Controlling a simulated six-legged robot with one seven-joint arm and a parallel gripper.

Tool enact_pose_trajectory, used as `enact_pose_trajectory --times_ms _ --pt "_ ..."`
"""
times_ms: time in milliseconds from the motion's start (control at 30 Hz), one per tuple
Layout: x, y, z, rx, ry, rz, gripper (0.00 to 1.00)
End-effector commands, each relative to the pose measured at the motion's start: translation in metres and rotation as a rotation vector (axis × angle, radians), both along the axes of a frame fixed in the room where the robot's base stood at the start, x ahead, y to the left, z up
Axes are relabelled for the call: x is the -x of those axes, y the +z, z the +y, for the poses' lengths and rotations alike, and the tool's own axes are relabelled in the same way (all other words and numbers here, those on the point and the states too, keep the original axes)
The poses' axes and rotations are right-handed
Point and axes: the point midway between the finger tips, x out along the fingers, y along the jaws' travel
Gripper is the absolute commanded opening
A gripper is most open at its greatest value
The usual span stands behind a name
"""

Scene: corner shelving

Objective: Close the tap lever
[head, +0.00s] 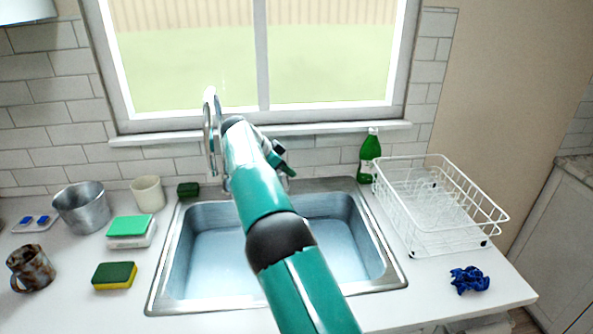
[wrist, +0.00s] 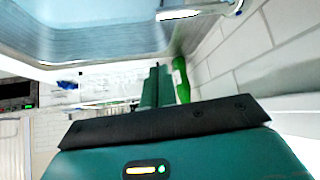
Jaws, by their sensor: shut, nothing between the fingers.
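In the head view a chrome tap (head: 209,131) with a tall curved spout stands at the back edge of the sink (head: 166,273). My arm crosses in front of it and hides its base. I cannot make out the lever clearly. My gripper (head: 279,155) is partly hidden behind my arm, near the wall at the back of the sink, to the right of the spout. In the wrist view my gripper (wrist: 156,72) shows its fingers together and empty. A bright metal piece (wrist: 184,14) at the top edge there may be part of the tap.
A green bottle (head: 369,157) stands behind the sink's right corner, beside a white dish rack (head: 440,247). A blue crumpled cloth (head: 469,280) lies in front. On the left are a metal pot (head: 83,209), a cream cup (head: 148,194), a mug (head: 31,269) and sponges (head: 114,276).

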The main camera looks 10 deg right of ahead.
Motion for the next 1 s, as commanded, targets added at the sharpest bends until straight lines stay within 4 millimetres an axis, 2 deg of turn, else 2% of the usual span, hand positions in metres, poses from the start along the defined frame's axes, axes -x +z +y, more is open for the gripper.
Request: enact_pose_trajectory --times_ms 200,700,833,1000 --pt "0.026 0.032 -0.002 -0.002 0.001 -0.002 0.00" --pt "0.097 0.061 -0.009 -0.002 0.001 0.000 0.00" --pt "0.109 0.067 -0.010 -0.002 0.001 0.000 0.00" --pt "0.114 0.068 -0.011 0.000 0.001 0.001 0.00"
